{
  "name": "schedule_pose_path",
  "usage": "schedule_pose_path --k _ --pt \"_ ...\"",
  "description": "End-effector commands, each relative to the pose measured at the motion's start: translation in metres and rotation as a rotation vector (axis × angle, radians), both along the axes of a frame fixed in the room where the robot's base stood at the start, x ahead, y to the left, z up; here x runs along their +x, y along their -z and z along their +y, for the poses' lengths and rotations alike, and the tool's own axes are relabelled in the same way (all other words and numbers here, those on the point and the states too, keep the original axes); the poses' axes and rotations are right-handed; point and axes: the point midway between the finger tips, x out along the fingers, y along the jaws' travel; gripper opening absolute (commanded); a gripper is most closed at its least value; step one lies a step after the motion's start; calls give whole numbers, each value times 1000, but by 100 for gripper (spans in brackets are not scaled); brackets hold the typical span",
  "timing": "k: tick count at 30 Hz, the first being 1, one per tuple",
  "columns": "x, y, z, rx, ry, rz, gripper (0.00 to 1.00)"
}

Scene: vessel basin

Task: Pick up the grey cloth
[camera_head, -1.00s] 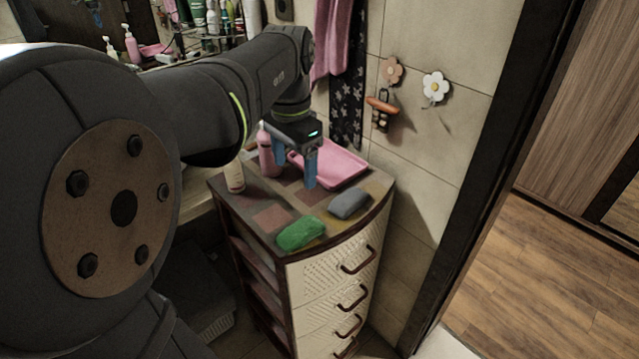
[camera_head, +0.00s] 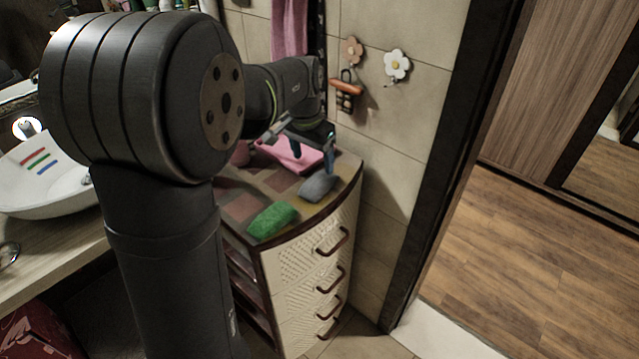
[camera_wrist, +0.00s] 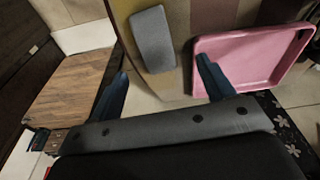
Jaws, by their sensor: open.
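The grey cloth (camera_head: 318,187) lies on top of the small drawer cabinet, near its right front edge. In the wrist view the grey cloth (camera_wrist: 152,38) lies on the cabinet top, ahead of and between the two blue fingers. My gripper (camera_head: 313,158) is above the cabinet top, just behind the cloth and close to it. In the wrist view my gripper (camera_wrist: 163,85) is open with its fingers wide apart and nothing between the fingertips. I cannot tell how high the fingertips are above the cabinet.
A green cloth (camera_head: 272,220) lies left of the grey one. A pink tray (camera_head: 287,155) is behind, with its rim beside one finger in the wrist view (camera_wrist: 205,46). The tiled wall (camera_head: 385,150) is close on the right. The cabinet's drawers (camera_head: 322,255) face front.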

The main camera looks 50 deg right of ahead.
Motion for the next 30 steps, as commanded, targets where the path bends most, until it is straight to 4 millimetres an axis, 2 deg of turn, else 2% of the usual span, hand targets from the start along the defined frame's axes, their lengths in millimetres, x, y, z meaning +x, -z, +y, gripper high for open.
schedule_pose_path --k 3,10,19,28,30 --pt "0 19 -3 2 0 1 75" --pt "-1 33 -6 2 1 1 75" --pt "-6 73 -16 2 -1 1 75" --pt "-6 79 -17 0 0 0 75" --pt "-6 78 -17 0 0 0 63"
